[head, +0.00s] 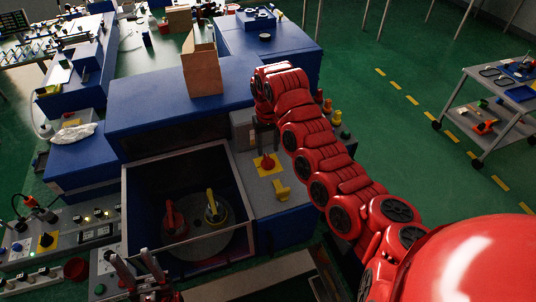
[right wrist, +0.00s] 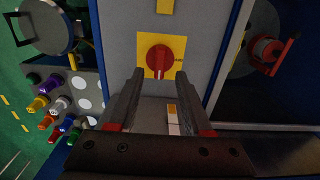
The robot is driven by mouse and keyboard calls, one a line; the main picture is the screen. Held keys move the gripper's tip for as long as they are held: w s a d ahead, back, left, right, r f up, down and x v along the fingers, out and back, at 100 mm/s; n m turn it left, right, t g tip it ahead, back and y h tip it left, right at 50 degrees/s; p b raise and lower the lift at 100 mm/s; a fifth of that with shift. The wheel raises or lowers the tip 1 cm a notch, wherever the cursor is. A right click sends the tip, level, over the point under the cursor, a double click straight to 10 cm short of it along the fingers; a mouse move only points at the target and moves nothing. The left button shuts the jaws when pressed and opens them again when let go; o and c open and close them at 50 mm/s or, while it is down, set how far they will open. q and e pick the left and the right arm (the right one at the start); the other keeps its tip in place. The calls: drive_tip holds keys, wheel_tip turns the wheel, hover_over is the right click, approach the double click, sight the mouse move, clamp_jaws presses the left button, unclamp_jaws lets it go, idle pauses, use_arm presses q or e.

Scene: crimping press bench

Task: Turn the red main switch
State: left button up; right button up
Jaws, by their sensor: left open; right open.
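The red main switch (head: 267,163) is a round red knob on a yellow square plate, set in a grey panel. The right wrist view shows the knob (right wrist: 159,58) close, with its grip bar roughly upright in the picture. My right gripper (head: 266,148) points down just above the switch. In the right wrist view its two fingers (right wrist: 158,78) are apart and empty, with the knob seen just beyond the tips, centred between them. I cannot tell the exact gap to it. My left gripper (head: 133,270) is open and empty at the lower left, far from the switch.
A yellow handle (head: 281,190) sits on the panel near the switch. Left of it is an open dark bay (head: 175,175) with red and yellow handled parts. Several coloured knobs (right wrist: 50,103) stand beside the panel. A cardboard box (head: 201,70) stands on the blue housing.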

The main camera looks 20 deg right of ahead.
sight(268, 158)
wheel_tip(268, 158, down, 4)
drive_tip(key=shift+r+p, duration=0.2)
drive_tip(key=shift+p, duration=0.55)
drive_tip(key=shift+f, duration=0.6)
clamp_jaws()
